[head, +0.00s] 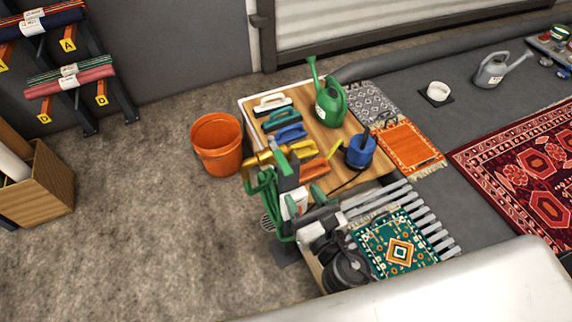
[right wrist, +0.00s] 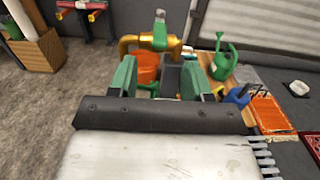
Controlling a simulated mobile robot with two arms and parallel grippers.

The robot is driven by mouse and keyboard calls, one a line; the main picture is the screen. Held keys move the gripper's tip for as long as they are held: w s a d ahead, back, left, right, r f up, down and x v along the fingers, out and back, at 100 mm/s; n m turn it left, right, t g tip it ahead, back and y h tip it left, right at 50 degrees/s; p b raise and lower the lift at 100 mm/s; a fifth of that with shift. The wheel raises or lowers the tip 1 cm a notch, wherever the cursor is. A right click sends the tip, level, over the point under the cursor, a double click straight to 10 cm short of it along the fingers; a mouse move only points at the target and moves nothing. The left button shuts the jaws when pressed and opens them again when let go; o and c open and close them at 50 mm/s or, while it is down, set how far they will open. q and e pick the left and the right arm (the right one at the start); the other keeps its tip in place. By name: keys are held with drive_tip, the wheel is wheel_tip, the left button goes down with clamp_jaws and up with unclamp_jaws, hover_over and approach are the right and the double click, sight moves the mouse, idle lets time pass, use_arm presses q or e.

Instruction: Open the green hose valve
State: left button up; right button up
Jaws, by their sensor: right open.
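The green hose valve is a green lever with a grey end (right wrist: 159,38) on a bent brass pipe (right wrist: 126,46) in the right wrist view. My right gripper (head: 303,208) is just in front of the valve, on the near side. Its two green fingers (right wrist: 160,80) are spread apart with nothing between them. The lever shows beyond the fingertips, apart from them. Their exact distance is hard to tell. My left gripper is not in view.
An orange bucket (head: 217,146) stands left of a wooden-topped table (head: 345,132) with brushes, a green watering can (head: 330,102) and a blue pot (head: 360,150). A slatted rack (head: 430,222) with a small green rug (head: 398,250) lies close to my right arm.

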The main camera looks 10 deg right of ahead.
sight(290, 174)
drive_tip(key=w, duration=0.3)
drive_tip(key=w+a+p, duration=0.1)
drive_tip(key=w, duration=0.5)
drive_tip(key=shift+w+a+p, duration=0.3)
drive_tip(key=shift+a, duration=0.1)
clamp_jaws()
